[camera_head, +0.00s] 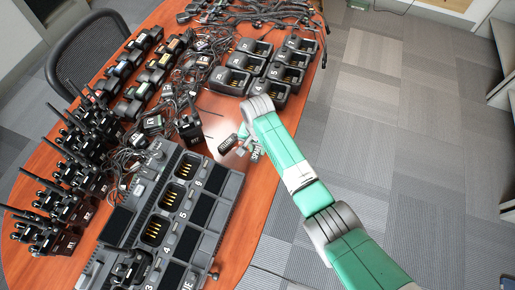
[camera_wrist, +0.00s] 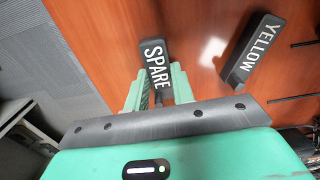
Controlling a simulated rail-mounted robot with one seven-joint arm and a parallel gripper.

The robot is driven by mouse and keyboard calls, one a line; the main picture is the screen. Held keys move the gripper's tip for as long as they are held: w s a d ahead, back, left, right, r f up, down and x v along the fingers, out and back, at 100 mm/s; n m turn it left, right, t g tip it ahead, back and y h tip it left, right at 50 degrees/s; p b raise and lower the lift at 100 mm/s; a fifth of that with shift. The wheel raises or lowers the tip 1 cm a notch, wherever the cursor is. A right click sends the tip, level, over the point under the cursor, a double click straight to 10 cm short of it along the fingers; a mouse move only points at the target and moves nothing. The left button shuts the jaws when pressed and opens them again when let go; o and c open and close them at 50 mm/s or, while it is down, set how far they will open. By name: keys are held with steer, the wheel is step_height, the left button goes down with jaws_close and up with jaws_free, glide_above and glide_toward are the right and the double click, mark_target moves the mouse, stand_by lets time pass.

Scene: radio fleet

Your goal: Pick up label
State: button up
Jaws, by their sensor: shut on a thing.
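The black label reading SPARE (camera_wrist: 155,62) is between the fingers of my gripper (camera_wrist: 158,88) in the wrist view. My gripper is shut on its near end, and the far part of the label sticks out past the fingertips. I cannot tell whether it touches the table. A second black label reading YELLOW (camera_wrist: 257,48) lies tilted to the right, apart from the fingers.
The wooden table (camera_head: 232,262) holds a large multi-bay charger (camera_head: 207,215) left of my gripper. Single chargers (camera_head: 289,75) stand beyond it, with tangled cables (camera_head: 270,12). Radios (camera_head: 60,205) line the left side. A chair (camera_head: 85,50) stands behind. Bare tabletop lies around my gripper.

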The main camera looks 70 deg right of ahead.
mark_target(259, 151)
steer(key=shift+r+p, duration=0.3)
steer(key=shift+r, duration=0.25)
steer(key=r, duration=0.1)
steer(key=r+p, duration=0.1)
steer(key=shift+s+a+r+p, duration=0.25)
steer(key=shift+s+r+p, duration=0.05)
steer(key=shift+r+p, duration=0.1)
steer(key=s+a+r+p, duration=0.1)
steer(key=s+a+p, duration=0.3)
steer(key=s+a, duration=0.4)
steer(key=s, duration=0.4)
steer(key=shift+s+a, duration=0.2)
steer(key=shift+s, duration=0.15)
